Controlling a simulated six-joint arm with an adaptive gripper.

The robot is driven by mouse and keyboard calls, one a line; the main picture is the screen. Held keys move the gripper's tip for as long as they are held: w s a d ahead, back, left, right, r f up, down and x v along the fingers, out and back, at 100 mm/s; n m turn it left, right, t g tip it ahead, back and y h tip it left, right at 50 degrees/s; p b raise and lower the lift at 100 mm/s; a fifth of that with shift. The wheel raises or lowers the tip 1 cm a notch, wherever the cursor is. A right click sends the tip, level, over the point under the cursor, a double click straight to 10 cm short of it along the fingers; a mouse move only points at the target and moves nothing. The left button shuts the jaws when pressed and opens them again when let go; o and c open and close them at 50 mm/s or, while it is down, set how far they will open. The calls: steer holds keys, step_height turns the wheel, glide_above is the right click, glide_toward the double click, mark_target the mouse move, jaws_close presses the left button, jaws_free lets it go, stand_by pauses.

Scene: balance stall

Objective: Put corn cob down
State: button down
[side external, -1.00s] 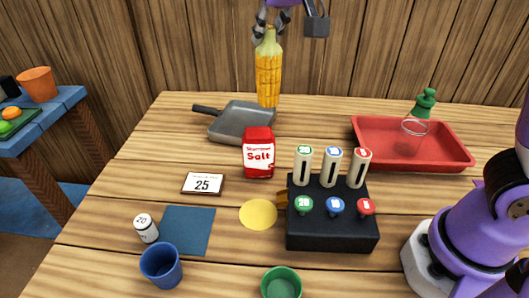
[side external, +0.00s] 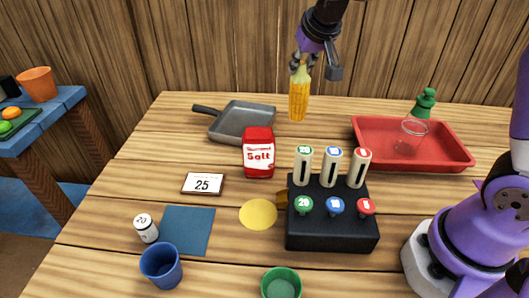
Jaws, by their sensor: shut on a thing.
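The yellow corn cob (side external: 299,99) hangs upright below my gripper (side external: 301,66) at the back of the table. My gripper is shut on its pale green top end. In the picture the cob shows right of the grey pan and behind the black block with levers. Its lower end appears close to the tabletop, but I cannot tell whether it touches.
A grey pan (side external: 246,121) and salt box (side external: 259,153) stand left of the cob. A red tray (side external: 452,152) with a clear glass (side external: 410,137) is to the right. The black lever block (side external: 332,237) is in front. Bare wood (side external: 320,125) lies between pan and tray.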

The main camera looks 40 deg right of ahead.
steer(key=w+d+f, duration=0.1)
steer(key=d+f, duration=0.3)
steer(key=f, duration=0.2)
steer(key=shift+w+f, duration=0.2)
steer(key=shift+f, duration=0.15)
steer(key=c, duration=0.8)
jaws_free()
